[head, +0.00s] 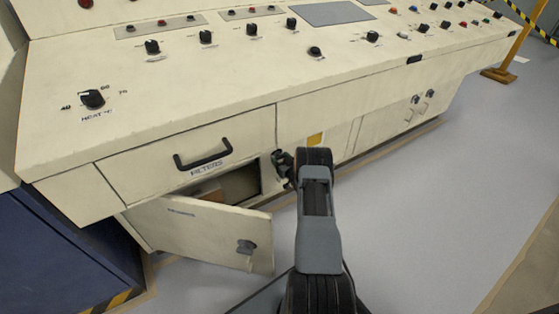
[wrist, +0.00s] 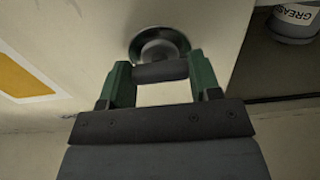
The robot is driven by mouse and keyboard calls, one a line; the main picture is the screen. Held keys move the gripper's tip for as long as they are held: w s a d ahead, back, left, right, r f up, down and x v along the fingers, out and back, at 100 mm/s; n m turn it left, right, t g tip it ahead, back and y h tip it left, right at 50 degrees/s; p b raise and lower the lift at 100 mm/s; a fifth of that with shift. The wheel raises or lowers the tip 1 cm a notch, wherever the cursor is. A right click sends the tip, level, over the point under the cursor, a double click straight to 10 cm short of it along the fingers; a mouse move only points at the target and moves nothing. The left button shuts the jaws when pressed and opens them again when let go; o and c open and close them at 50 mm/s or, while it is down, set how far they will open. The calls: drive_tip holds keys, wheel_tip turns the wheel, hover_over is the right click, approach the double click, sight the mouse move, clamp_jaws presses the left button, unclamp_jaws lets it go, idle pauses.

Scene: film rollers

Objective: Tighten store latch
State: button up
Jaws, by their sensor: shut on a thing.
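A latch with a dark bar handle (wrist: 160,72) and a round base (wrist: 160,42) sits on the cream cabinet front in the wrist view. My gripper (wrist: 161,85) has its green fingers at the two ends of the bar and is shut on it. In the head view my gripper (head: 283,168) is at the cabinet front, just right of the open compartment, and my arm and gripper largely hide this latch. No name for this latch is readable.
A cream door (head: 200,235) with its own dark latch (head: 246,247) hangs open below the FILTERS drawer (head: 190,150). A GREASE can (wrist: 295,22) stands in the open compartment. A yellow label (wrist: 20,80) lies left of the gripped latch. Grey floor (head: 430,190) is clear at right.

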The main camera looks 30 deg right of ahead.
drive_tip(key=shift+a, duration=0.15)
drive_tip(key=shift+m, duration=0.4)
drive_tip(key=m+b, duration=0.1)
drive_tip(key=m, duration=0.2)
drive_tip(key=shift+f, duration=0.1)
drive_tip(key=m+b, duration=0.1)
drive_tip(key=m, duration=0.3)
drive_tip(key=shift+m, duration=0.3)
drive_tip(key=m+b, duration=0.1)
drive_tip(key=m, duration=0.3)
drive_tip(key=shift+m, duration=2.4)
